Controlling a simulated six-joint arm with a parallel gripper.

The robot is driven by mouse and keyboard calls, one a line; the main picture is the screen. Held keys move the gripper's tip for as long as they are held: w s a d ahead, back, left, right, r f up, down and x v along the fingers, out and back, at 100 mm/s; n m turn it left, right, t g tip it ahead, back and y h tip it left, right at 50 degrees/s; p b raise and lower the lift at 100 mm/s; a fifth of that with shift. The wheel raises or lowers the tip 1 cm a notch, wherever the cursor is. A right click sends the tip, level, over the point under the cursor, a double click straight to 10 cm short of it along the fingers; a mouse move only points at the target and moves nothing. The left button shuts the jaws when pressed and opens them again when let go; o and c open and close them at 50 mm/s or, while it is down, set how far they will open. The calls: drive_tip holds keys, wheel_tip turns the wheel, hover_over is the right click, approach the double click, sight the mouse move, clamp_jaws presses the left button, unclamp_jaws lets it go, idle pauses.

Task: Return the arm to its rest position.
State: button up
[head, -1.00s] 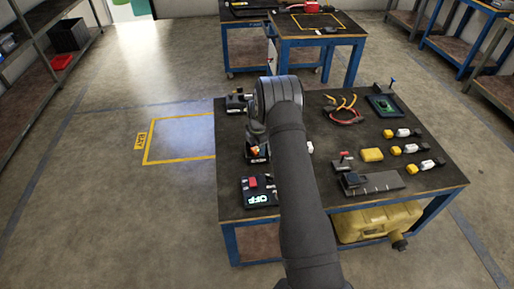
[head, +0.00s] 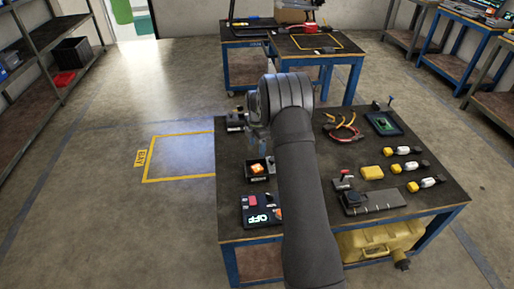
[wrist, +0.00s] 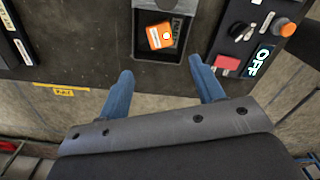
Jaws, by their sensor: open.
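My gripper (wrist: 160,75) is open and empty in the wrist view, its two blue fingers apart. Beyond the fingertips, a small black tray (wrist: 137,42) holds an orange block (wrist: 159,36) with a white face. In the head view my arm reaches over the workbench (head: 340,222). The gripper hangs near the left edge, mostly hidden behind the wrist. The orange block (head: 257,169) in its tray is just below it in the picture. A black panel (head: 248,203) reading OFF, with red and orange buttons, lies nearer; it also shows in the wrist view (wrist: 232,65).
A yellow-taped bay (head: 180,137) on the floor at left is empty. A second bench (head: 320,50) stands behind.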

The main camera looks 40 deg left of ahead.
sight(257, 168)
wheel_tip(257, 168, down, 12)
drive_tip(key=shift+f, duration=0.25)
drive_tip(key=shift+r, duration=2.1)
